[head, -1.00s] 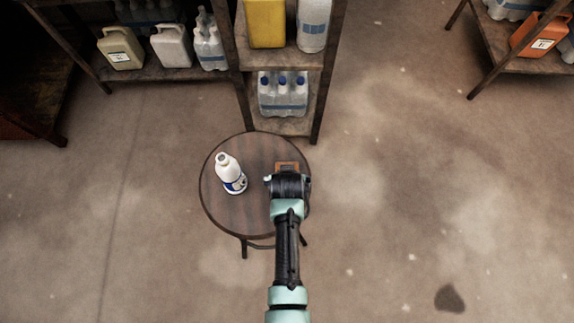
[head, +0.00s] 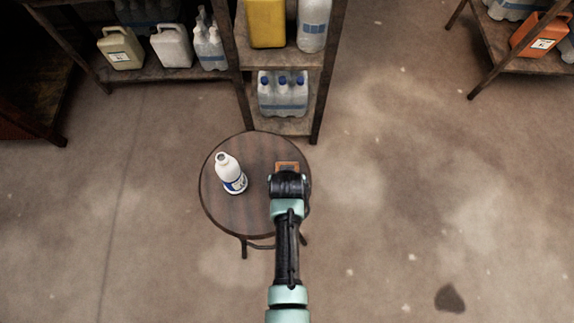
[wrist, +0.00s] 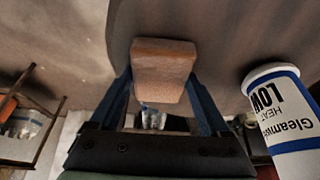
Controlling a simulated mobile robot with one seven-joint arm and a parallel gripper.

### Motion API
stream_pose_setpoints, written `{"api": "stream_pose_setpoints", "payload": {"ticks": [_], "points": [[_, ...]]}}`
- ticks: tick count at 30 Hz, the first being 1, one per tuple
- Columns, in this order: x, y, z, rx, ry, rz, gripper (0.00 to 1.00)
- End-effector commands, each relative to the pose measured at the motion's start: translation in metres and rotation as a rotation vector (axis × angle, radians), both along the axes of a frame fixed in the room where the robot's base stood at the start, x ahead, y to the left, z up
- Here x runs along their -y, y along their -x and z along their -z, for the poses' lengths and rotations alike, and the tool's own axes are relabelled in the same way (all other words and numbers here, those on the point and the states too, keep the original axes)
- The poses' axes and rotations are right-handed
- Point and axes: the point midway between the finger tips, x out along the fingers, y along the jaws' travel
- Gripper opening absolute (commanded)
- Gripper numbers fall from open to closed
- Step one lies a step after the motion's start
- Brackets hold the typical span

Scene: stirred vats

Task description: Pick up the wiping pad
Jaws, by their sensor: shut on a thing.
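The wiping pad (wrist: 163,62) is an orange-brown block, seen large between the two fingers in the wrist view. In the head view only the far part of the pad (head: 287,166) shows beyond my wrist, over the right side of the round wooden stool top (head: 232,211). My gripper (wrist: 163,85) is shut on the pad, with one blue-grey finger against each side. In the head view my wrist hides the fingers. I cannot tell whether the pad still touches the stool top.
A white bottle with a blue label (head: 230,175) stands on the stool left of the pad; it is close at the right in the wrist view (wrist: 287,120). A wooden shelf (head: 281,125) with jugs stands just behind the stool. Open floor (head: 420,200) lies to the right.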

Motion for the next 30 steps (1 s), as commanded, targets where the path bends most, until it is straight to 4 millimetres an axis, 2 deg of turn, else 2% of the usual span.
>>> {"api": "stream_pose_setpoints", "payload": {"ticks": [2, 8, 14, 24, 30], "points": [[0.0, 0.0, 0.0, 0.0, 0.0, 0.0, 0.27], [0.0, 0.0, -0.001, 0.0, 0.0, 0.0, 0.26], [0.0, -0.001, -0.013, 0.002, 0.0, 0.0, 0.26], [0.0, -0.001, -0.076, 0.004, 0.0, 0.0, 0.26], [0.0, 0.0, -0.099, 0.002, 0.0, 0.0, 0.26]]}}
